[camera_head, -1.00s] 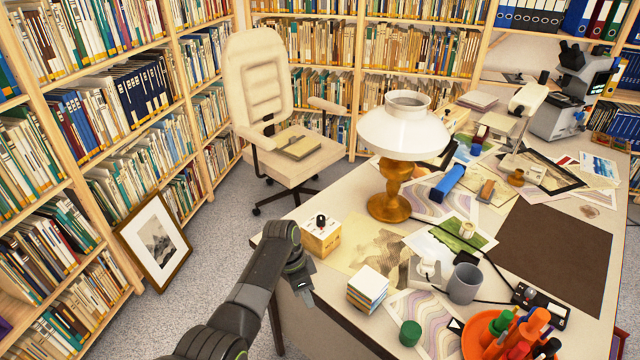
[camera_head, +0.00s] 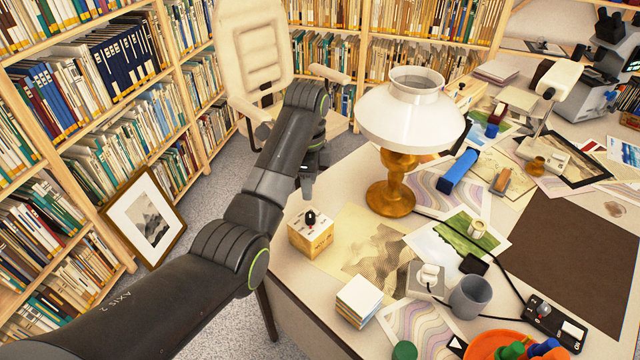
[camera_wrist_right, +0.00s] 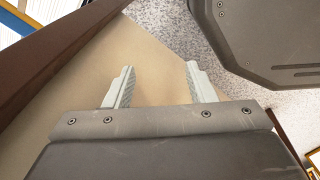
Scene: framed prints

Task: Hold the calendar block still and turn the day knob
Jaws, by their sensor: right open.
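The calendar block (camera_head: 304,240) is a small wooden cube with a white top, near the left edge of the desk. Its black day knob (camera_head: 310,217) stands on the top face. My left gripper (camera_head: 308,192) hangs pointing down just behind and above the block, apart from it as far as I can see. Its fingers are small and dark here, so their opening is unclear. My right gripper (camera_wrist_right: 160,82) shows only in the right wrist view, with its two grey fingers spread and nothing between them. The block does not show in that view.
A white-shaded lamp (camera_head: 405,118) stands right of the block on the desk (camera_head: 328,275). A stack of coloured cards (camera_head: 358,300), a grey cup (camera_head: 470,294) and an orange tray (camera_head: 498,345) lie nearer. An office chair (camera_head: 250,60) stands behind my left arm.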

